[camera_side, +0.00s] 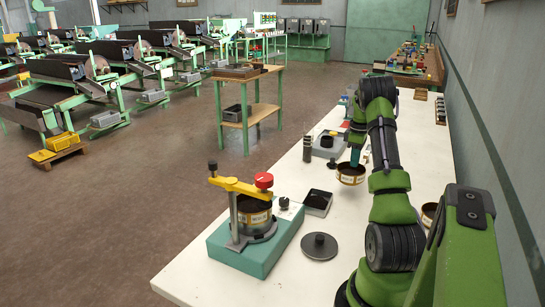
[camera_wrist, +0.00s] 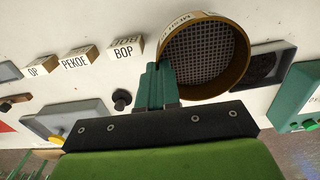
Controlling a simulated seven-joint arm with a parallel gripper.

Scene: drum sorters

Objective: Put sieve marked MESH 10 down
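A round brass sieve (camera_side: 351,175) with a pale label band hangs at the fingertips of my gripper (camera_side: 355,155) over the white table in the side view. In the wrist view the sieve (camera_wrist: 207,58) shows its dark mesh and brass rim. The teal fingers of my gripper (camera_wrist: 156,88) are close together at its left rim and look shut on its wall. The sieve seems a little above the table; the exact gap cannot be told.
A teal shaker stand (camera_side: 255,248) with a yellow arm and red knob holds another sieve (camera_side: 253,213). A dark round lid (camera_side: 319,246) and a black tray (camera_side: 318,202) lie nearby. Label blocks, one marked BOP (camera_wrist: 124,50), stand left of the held sieve. Another sieve (camera_side: 429,213) is partly behind my arm.

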